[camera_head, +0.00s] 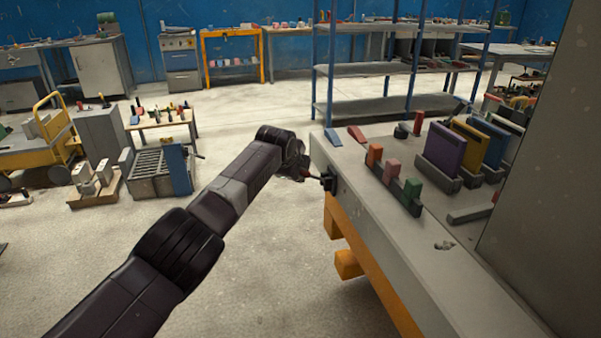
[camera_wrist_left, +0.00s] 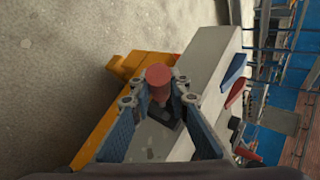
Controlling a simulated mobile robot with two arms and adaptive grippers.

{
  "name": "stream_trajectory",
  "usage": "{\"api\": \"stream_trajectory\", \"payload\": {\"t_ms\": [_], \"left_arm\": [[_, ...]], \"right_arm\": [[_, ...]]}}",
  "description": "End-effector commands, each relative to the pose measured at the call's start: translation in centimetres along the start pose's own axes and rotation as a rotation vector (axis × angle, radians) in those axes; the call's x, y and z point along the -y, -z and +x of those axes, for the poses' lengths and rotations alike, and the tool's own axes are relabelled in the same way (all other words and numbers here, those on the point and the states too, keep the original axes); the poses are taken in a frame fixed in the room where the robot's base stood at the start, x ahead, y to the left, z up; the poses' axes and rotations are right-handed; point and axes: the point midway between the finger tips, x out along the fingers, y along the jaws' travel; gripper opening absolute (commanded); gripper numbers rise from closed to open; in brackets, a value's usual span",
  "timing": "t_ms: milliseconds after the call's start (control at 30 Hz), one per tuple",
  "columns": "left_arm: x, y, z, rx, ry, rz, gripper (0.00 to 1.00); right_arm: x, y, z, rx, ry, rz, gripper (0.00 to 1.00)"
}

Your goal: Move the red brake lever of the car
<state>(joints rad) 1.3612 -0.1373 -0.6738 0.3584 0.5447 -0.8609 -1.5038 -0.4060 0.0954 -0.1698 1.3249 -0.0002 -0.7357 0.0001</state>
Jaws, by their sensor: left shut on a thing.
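The red lever (camera_wrist_left: 158,76) shows its round red end between my left fingertips in the left wrist view. In the head view only a small bit of red (camera_head: 309,174) shows beside the gripper. The lever's dark mount (camera_head: 328,180) is on the left side face of the grey-topped bench (camera_head: 397,232). My left gripper (camera_head: 296,168) reaches in from the left at the bench side, and in the wrist view the gripper (camera_wrist_left: 159,96) is shut on the lever. The fingers hide part of the lever. My right gripper is not in view. No car is seen.
On the bench stand a dark rack with orange, pink and green blocks (camera_head: 392,172), and upright purple (camera_head: 442,148) and yellow panels. A grey slab (camera_head: 535,180) blocks the right side. Orange beams (camera_head: 347,264) jut below the bench.

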Motion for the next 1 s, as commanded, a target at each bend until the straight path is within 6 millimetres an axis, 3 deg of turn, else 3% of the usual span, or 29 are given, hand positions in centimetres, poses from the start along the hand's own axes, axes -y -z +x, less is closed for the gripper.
{"api": "stream_trajectory", "payload": {"t_ms": [167, 200, 333, 767, 1000], "left_arm": [[0.1, 0.1, -0.1, 0.001, 0.002, 0.006, 0.0], [0.1, 0.1, -0.1, 0.001, 0.002, 0.006, 0.2], [0.1, 0.1, -0.1, 0.0, 0.002, 0.004, 0.34], [0.1, -0.1, -0.3, 0.0, 0.001, 0.002, 0.34], [0.2, 0.0, -1.5, -0.004, 0.003, 0.002, 0.34]], "right_arm": [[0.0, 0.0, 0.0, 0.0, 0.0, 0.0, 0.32], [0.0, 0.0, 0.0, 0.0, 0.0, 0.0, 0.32], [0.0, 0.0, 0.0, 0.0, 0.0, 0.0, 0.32], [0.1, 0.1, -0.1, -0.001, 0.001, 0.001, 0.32], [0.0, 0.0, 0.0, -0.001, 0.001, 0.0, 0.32]]}}
